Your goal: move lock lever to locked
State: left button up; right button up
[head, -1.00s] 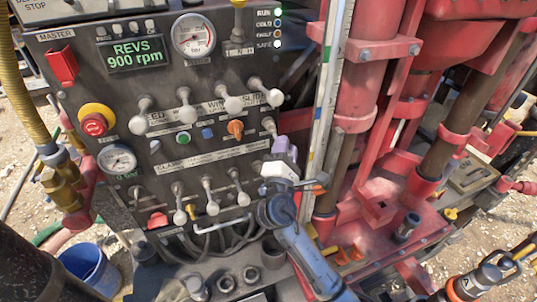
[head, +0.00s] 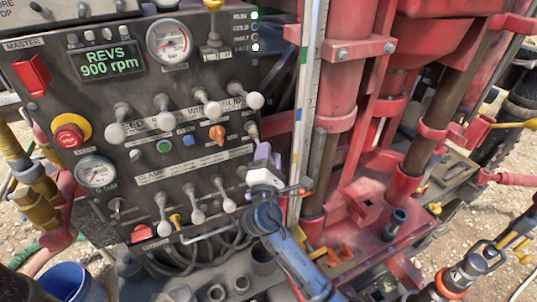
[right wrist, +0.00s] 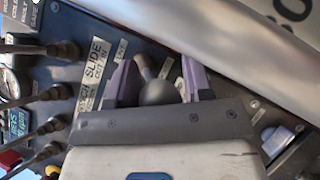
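A small grey lever (head: 251,130) with a ball knob is at the right edge of the dark control panel (head: 130,105). I cannot read whether its label says lock. My right gripper (head: 263,154) has purple fingers and is just below this lever in the head view. In the right wrist view the open fingers (right wrist: 160,84) stand on both sides of a grey ball knob (right wrist: 158,93), with gaps visible. The knob's lower part is hidden by the gripper body.
A red emergency button (head: 68,136) is at the left. A ruled mast strip (head: 304,95) and red machinery (head: 345,80) stand just right of my gripper.

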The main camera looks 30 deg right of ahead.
jog(key=shift+o, duration=1)
jog(key=shift+r, duration=0.1)
jog(key=shift+s+a, duration=0.1)
jog(key=b+v, duration=0.3)
jog(key=v, duration=1)
jog(key=shift+s+a, duration=0.2)
